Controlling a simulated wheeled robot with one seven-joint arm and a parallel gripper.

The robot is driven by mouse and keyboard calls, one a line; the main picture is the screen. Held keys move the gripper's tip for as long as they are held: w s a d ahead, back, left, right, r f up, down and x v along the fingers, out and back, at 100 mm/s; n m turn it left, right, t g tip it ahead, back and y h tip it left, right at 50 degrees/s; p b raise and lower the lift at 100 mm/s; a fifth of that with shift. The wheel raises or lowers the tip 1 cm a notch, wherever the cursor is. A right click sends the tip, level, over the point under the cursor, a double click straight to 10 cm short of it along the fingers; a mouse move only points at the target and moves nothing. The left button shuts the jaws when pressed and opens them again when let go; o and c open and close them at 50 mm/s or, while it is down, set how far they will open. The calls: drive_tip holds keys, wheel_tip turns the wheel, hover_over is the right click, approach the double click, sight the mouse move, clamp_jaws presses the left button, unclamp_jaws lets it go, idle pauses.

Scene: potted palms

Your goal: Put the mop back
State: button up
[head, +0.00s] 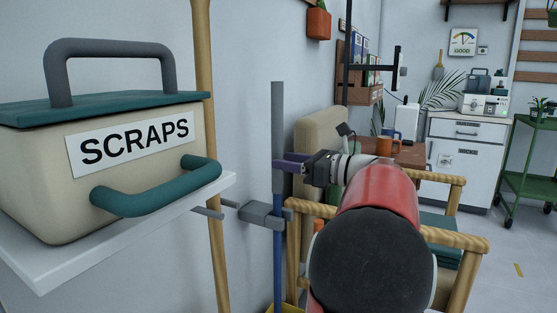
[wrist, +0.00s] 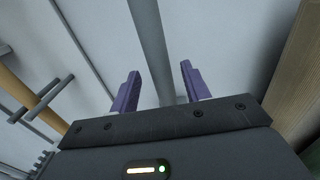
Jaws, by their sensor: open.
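A long upright pole, grey above and blue below (head: 278,245), stands near the wall in the head view; I take it for the mop's handle, though no mop head shows. A grey clamp-like block (head: 262,214) sits at the pole; whether it grips it is unclear. My gripper (head: 284,163) is open at the grey upper part, with purple fingers. In the wrist view the grey pole (wrist: 150,45) runs between the two spread fingers (wrist: 157,82), with gaps on both sides. A bit of yellow (head: 270,309) shows at the pole's foot, mostly cut off.
A wooden pole (head: 203,60) stands left, by grey wall prongs (head: 208,213). A scraps bin (head: 60,190) sits on a white shelf (head: 60,268) at left. A wooden-armed chair (head: 462,241) is close right of the pole.

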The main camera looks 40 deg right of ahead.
drive_tip(key=v, duration=0.8)
drive_tip(key=shift+s+p, duration=0.35)
drive_tip(key=shift+d, duration=0.15)
